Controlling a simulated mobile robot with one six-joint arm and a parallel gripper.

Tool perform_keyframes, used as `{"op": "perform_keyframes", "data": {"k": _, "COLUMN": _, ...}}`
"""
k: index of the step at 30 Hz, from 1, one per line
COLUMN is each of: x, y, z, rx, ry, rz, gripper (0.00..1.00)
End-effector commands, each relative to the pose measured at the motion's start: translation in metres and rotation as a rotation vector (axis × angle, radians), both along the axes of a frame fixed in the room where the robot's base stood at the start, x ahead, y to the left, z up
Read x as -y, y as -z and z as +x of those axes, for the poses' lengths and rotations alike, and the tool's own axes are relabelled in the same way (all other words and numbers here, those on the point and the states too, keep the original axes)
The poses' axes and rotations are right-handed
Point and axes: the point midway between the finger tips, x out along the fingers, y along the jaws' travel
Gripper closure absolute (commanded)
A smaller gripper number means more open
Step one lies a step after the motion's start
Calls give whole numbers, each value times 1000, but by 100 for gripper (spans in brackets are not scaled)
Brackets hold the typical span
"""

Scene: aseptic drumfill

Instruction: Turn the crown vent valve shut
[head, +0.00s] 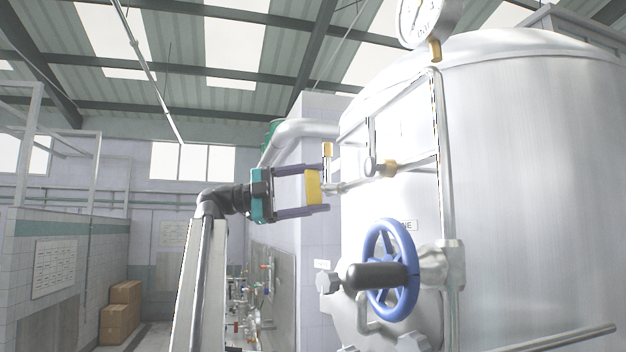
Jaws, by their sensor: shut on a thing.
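My gripper (325,187) is left of the large steel vessel, level with a thin pipe on its side. Its two dark fingers are closed on a yellow block (313,187), which looks like the crown vent valve's handle. A small metal fitting (331,187) sits just right of the fingertips, with a short upright yellow-topped piece (327,150) above it. The thin pipe runs right from there to a brass fitting (390,168). The join between yellow block and fitting is too small to make out, so the valve's position cannot be told.
The steel vessel (540,180) fills the right side. A blue handwheel (390,270) with a black grip stands out low in front, below right of my gripper. A dial gauge (425,20) is above. Pipe rails frame the vessel's left edge. Cardboard boxes (120,312) stand far left.

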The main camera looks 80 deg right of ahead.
Motion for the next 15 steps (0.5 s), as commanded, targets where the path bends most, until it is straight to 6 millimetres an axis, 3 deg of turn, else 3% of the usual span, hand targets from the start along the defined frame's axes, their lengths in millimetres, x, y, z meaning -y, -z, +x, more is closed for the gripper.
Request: {"op": "perform_keyframes", "data": {"k": 15, "x": -3, "y": 10, "z": -2, "rx": 42, "ry": 8, "rz": -50, "gripper": 50}}
